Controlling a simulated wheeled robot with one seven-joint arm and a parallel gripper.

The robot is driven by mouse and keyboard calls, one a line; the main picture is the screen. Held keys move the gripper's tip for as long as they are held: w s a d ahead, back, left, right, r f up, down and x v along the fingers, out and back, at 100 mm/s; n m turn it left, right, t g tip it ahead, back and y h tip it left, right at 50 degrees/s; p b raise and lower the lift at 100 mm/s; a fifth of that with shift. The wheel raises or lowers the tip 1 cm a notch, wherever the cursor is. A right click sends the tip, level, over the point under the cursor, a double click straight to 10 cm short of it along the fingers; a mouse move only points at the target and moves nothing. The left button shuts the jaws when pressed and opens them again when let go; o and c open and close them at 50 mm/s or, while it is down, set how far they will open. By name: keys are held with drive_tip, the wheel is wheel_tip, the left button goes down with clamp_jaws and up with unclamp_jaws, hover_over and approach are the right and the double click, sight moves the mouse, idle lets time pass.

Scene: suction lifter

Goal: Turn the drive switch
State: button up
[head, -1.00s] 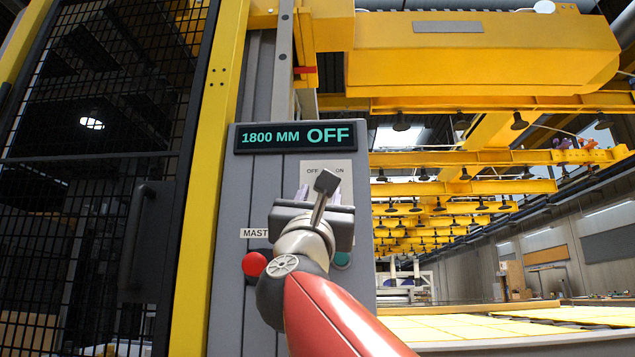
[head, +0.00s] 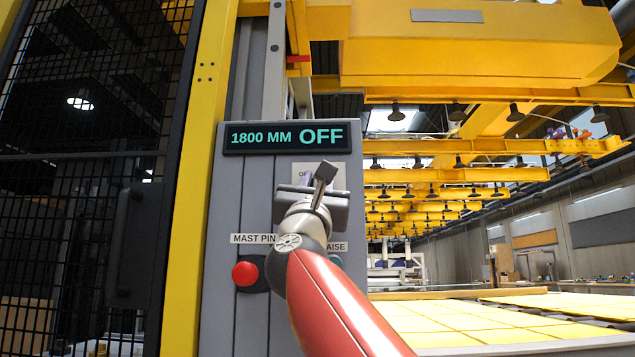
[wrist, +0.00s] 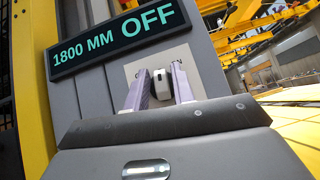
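The drive switch (wrist: 161,84) is a small grey-white knob on a pale plate in the wrist view, the plate's lettering partly covered. My gripper (wrist: 158,76) is open, with one pale purple finger on each side of the knob in that view. I cannot tell whether the fingertips reach the knob or touch it. In the head view my gripper (head: 314,178) is in front of the plate (head: 336,172) and hides the knob. The display (head: 286,137) above reads "1800 MM OFF"; it also shows in the wrist view (wrist: 118,40).
A red button (head: 245,273) sits under the "MAST PIN" label, lower left on the grey panel (head: 225,215). A green button, partly hidden by my arm, is at the right. A yellow post (head: 202,150) and a black mesh fence stand left. Yellow beams hang above.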

clamp_jaws()
drive_tip(key=shift+f+n+y, duration=0.1)
drive_tip(key=shift+n+y, duration=0.6)
drive_tip(key=shift+d+r+n+g+y, duration=0.1)
drive_tip(key=shift+n+g+y, duration=0.95)
drive_tip(key=shift+n+y, duration=1.9)
drive_tip(key=shift+r+n+g+y, duration=0.1)
drive_tip(key=shift+n+g+y, duration=1)
drive_tip(key=shift+n+y, duration=1.9)
drive_tip(key=shift+d+n+g+y, duration=0.1)
drive_tip(key=shift+n+g+y, duration=0.95)
drive_tip(key=shift+n+y, duration=1.9)
drive_tip(key=shift+a+f+n+h, duration=0.1)
drive_tip(key=shift+n+h, duration=0.7)
drive_tip(key=shift+n, duration=0.4)
